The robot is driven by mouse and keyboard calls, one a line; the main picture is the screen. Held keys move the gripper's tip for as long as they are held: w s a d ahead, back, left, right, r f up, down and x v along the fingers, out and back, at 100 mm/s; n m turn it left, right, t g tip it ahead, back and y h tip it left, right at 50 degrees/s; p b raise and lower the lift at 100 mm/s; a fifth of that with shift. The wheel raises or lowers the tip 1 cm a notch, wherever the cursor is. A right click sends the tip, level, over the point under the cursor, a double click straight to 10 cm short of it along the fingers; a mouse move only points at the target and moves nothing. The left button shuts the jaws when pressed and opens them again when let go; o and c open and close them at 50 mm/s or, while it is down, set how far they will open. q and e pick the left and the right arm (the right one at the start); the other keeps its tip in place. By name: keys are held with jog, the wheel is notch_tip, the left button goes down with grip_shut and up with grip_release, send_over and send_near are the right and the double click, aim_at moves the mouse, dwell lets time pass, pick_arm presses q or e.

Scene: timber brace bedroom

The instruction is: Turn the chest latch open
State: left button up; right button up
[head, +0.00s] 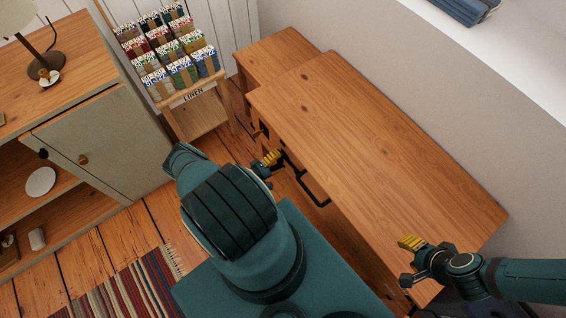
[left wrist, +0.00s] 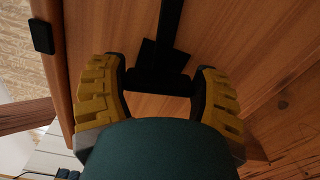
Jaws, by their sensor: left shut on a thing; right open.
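The wooden chest (head: 365,135) has a broad plank top and black metal fittings on its front. In the left wrist view, a black latch (left wrist: 160,82) has a crossbar lying between the two yellow fingers of my left gripper (left wrist: 161,88). That gripper is shut on the latch, one finger at each end of the bar. In the head view my left gripper (head: 271,159) is at the chest's front, and my own arm hides much of that side. My right gripper (head: 411,243) is open and empty over the chest's near right end.
A black handle bar (head: 306,182) stands out from the chest's front. A rack of linen packets (head: 178,48) stands at the back. A cabinet (head: 97,140) with a lamp (head: 42,50) is on the left. A striped rug (head: 125,292) lies on the plank floor.

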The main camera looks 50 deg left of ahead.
pick_arm(q)
jog(key=shift+s+f+m, duration=0.1)
jog(key=shift+m, duration=1.1)
jog(key=o, duration=1.3)
jog(key=shift+o, duration=0.2)
jog(key=s+a, duration=0.1)
jog(key=s, duration=1.1)
